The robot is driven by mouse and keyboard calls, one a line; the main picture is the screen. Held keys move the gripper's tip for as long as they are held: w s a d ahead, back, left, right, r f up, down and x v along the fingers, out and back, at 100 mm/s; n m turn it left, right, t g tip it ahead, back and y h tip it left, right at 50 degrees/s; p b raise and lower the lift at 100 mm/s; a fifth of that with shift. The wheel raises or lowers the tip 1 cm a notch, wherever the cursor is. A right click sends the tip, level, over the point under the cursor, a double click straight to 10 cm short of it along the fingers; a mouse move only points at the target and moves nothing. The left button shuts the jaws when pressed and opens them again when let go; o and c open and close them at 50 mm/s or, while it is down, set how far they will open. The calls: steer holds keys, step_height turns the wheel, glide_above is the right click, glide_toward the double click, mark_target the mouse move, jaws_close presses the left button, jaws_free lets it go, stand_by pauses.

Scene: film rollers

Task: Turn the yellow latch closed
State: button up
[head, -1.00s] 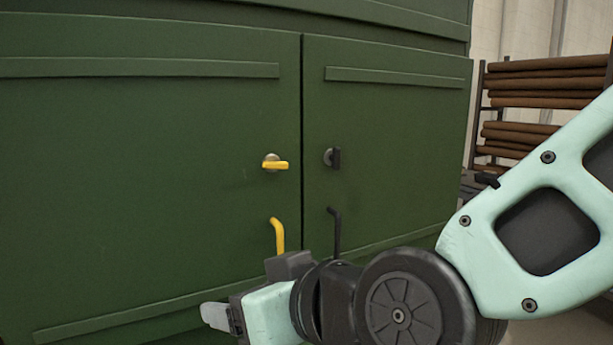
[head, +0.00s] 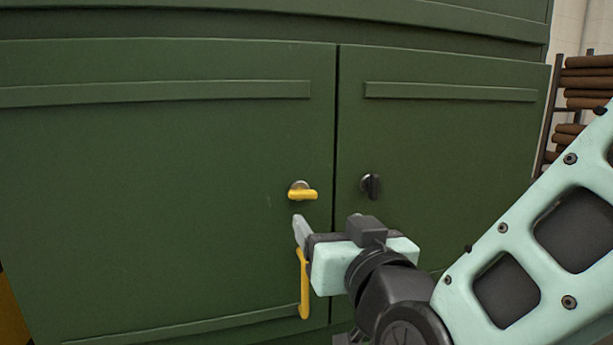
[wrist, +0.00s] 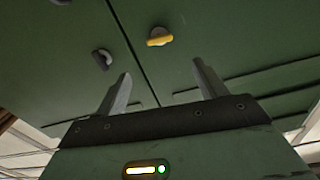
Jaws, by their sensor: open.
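The yellow latch (head: 302,192) is on the left green door, near the seam, on a round silver base.
A black latch (head: 371,186) is on the right door (head: 440,140), its bar upright. It also shows in the wrist view (wrist: 102,60). A yellow pull handle (head: 304,290) hangs below my gripper, partly hidden. Brown rolls on a rack (head: 585,85) stand at the far right.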

mark_target(305, 194)
steer(key=p+x, duration=0.6)
steer(key=x, duration=0.7)
steer(key=shift+w+f, duration=0.1)
steer(key=c, duration=1)
